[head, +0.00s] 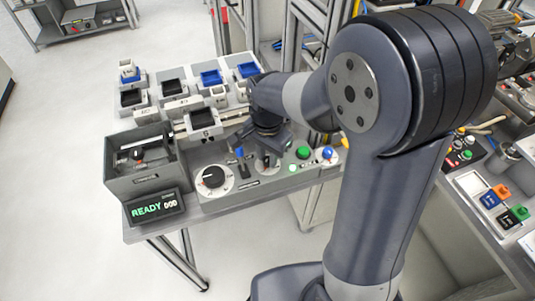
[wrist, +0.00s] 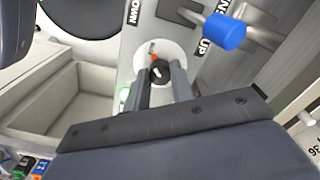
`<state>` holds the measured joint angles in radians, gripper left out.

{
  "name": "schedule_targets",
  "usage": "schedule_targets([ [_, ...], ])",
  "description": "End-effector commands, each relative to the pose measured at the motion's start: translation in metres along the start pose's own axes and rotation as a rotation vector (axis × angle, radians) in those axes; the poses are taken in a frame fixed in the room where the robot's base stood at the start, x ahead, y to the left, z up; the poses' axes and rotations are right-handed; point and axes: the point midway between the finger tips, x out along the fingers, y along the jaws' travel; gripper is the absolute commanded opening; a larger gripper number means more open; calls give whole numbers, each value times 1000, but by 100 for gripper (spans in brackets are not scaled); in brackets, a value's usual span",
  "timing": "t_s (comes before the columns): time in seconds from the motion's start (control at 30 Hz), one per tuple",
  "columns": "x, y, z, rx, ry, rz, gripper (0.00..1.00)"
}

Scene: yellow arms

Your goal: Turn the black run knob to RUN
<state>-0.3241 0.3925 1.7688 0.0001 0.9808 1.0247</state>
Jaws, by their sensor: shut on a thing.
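In the head view my gripper (head: 268,150) is down at the panel, over a white dial (head: 267,164); the knob there is mostly hidden by the gripper. The dial's lettering is too small or covered to read.
A blue-ended lever (wrist: 223,32) stands close to the dial, between UP and DOWN labels. Another black knob on a white dial (head: 213,178) lies to the left. Green (head: 303,153) and blue (head: 327,153) buttons are to the right. A grey bin (head: 145,180) stands at the left.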

Motion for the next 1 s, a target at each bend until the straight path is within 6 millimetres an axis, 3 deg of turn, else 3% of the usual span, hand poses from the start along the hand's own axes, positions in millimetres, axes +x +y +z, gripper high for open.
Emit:
schedule_targets([
  [0.5, -1, -1, 0, 18, 2, -2, 0],
  [0.53, -1, -1, 0, 18, 2, -3, 26],
  [0.77, 0, 0, 0, 17, 1, -1, 44],
  [1.0, -1, 0, 0, 17, 1, -1, 45],
])
